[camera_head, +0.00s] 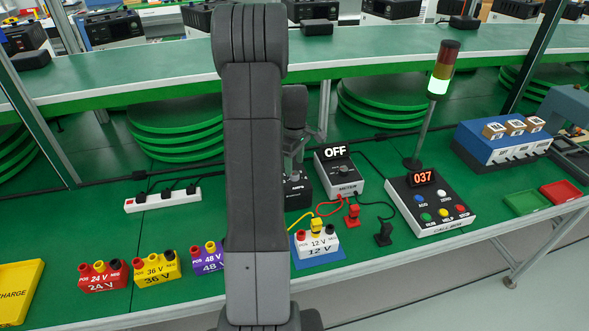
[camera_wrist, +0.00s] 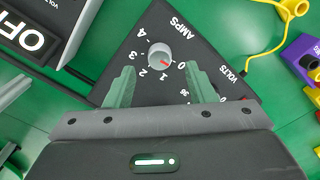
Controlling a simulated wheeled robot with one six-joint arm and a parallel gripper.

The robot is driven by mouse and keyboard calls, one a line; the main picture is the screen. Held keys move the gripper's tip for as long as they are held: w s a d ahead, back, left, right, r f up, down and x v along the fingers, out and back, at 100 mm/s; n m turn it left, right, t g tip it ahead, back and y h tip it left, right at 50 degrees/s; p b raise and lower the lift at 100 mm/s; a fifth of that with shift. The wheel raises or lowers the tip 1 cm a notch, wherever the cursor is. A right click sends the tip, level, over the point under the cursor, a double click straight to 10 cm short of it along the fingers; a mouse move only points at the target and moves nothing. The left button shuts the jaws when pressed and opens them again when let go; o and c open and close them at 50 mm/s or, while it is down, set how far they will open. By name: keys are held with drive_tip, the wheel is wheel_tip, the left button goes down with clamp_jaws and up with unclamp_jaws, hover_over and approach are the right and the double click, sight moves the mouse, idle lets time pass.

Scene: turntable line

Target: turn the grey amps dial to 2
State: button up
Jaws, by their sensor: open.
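The grey amps dial (camera_wrist: 160,54) is a round knob on a black panel (camera_wrist: 118,70) marked AMPS, with the numbers 0 to 4 around it. In the head view the black box (camera_head: 303,190) is partly hidden behind my arm, and the dial cannot be made out.
A meter (camera_head: 341,175) reading OFF stands right of the black box. A control box (camera_head: 430,205) with a lit signal tower (camera_head: 440,75) stands further right. A 48 V block (camera_head: 207,257) is at left.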

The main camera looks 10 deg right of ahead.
sight(294, 173)
drive_tip(key=shift+f, duration=1.95)
drive_tip(key=c, duration=1)
